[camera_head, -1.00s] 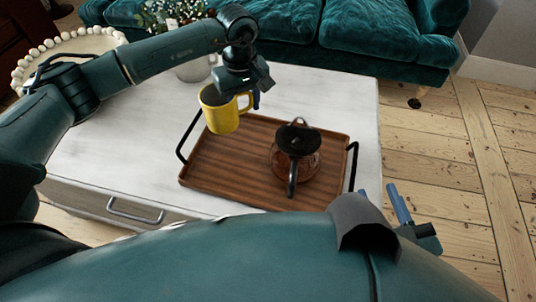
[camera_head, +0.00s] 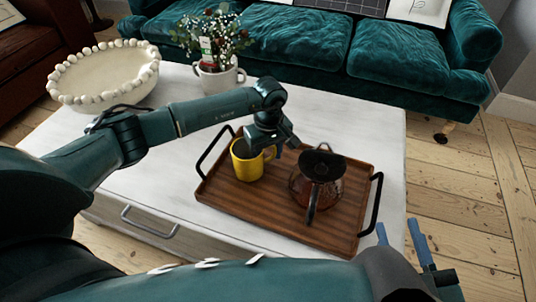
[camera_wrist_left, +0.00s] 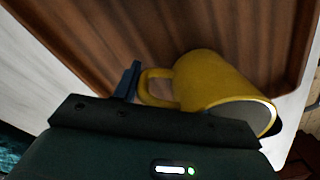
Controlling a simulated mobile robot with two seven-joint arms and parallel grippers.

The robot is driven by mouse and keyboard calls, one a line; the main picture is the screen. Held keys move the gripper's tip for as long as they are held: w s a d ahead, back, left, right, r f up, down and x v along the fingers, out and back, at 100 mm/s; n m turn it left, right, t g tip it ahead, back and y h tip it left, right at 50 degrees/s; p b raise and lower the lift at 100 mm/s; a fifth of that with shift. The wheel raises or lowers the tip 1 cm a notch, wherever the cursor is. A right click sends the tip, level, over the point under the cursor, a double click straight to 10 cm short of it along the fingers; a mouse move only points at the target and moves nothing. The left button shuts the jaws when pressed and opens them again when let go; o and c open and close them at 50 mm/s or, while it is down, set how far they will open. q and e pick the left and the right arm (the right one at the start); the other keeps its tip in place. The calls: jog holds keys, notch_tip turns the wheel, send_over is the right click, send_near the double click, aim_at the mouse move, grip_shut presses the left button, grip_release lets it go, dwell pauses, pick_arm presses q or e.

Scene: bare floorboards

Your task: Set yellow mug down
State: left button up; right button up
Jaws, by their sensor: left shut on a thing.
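The yellow mug (camera_head: 247,160) is upright at the left end of the wooden tray (camera_head: 285,216). It looks to be at the tray's surface; I cannot tell whether its base touches. My left gripper (camera_head: 275,152) is at the mug's right side, shut on its handle. In the left wrist view the mug (camera_wrist_left: 212,85) shows its handle beside a blue finger (camera_wrist_left: 128,82), with the tray (camera_wrist_left: 100,35) behind. My right gripper (camera_head: 402,240) is empty at the lower right, its blue fingers apart.
A glass coffee pot (camera_head: 317,180) with a dark lid stands on the tray, right of the mug. A beaded bowl (camera_head: 105,78) and a potted plant (camera_head: 215,78) stand on the white table (camera_head: 350,100). A teal sofa (camera_head: 390,60) is behind.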

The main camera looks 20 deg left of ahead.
pick_arm(q)
jog(key=shift+f, duration=0.1)
jog(key=o, duration=1.4)
jog(key=shift+c, duration=0.2)
pick_arm(e)
jog(key=shift+r, duration=0.1)
pick_arm(q)
jog(key=shift+r, duration=0.45)
notch_tip(320, 180, up, 12)
jog(key=p, duration=0.3)
jog(key=shift+f, duration=0.25)
pick_arm(e)
jog(key=shift+w+d+f+m+g+h, duration=0.2)
jog(key=shift+d+m+g+h, duration=0.45)
jog(key=shift+m+g+h, duration=0.2)
pick_arm(q)
jog(key=shift+d+r, duration=0.1)
pick_arm(e)
jog(key=shift+r, duration=0.1)
